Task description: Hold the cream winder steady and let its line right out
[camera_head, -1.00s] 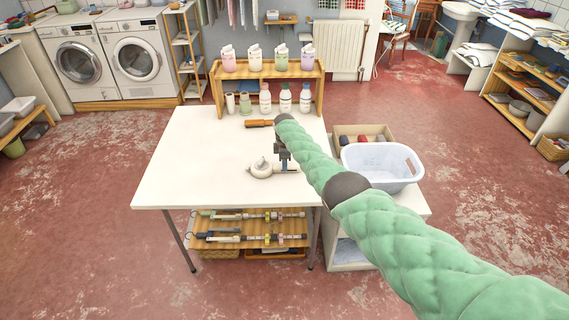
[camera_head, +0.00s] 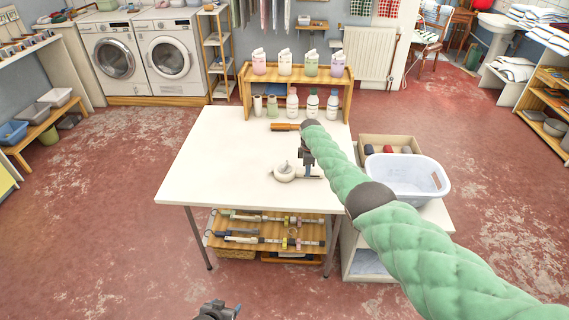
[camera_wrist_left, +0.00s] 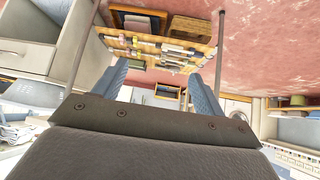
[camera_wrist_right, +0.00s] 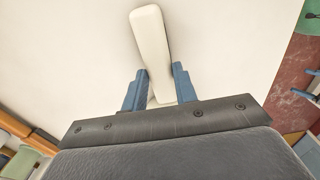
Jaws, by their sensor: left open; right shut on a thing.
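The cream winder (camera_head: 283,173) lies on the white table, right of its middle. My right gripper (camera_head: 308,174) is at its right side. In the right wrist view a long cream part of the winder (camera_wrist_right: 150,40) reaches away from between the blue fingers of my right gripper (camera_wrist_right: 155,88), which are shut on it. The line cannot be made out. My left gripper (camera_head: 222,311) shows at the bottom edge of the head view, low and in front of the table, far from the winder. In the left wrist view its fingers (camera_wrist_left: 160,85) are apart and empty.
The white table (camera_head: 215,165) has free room on its left. An orange-brown handle (camera_head: 285,127) lies near its back, before a wooden rack (camera_head: 300,85) of bottles. A pale basin (camera_head: 405,180) stands right of the table. A shelf (camera_head: 265,233) with tools is under it.

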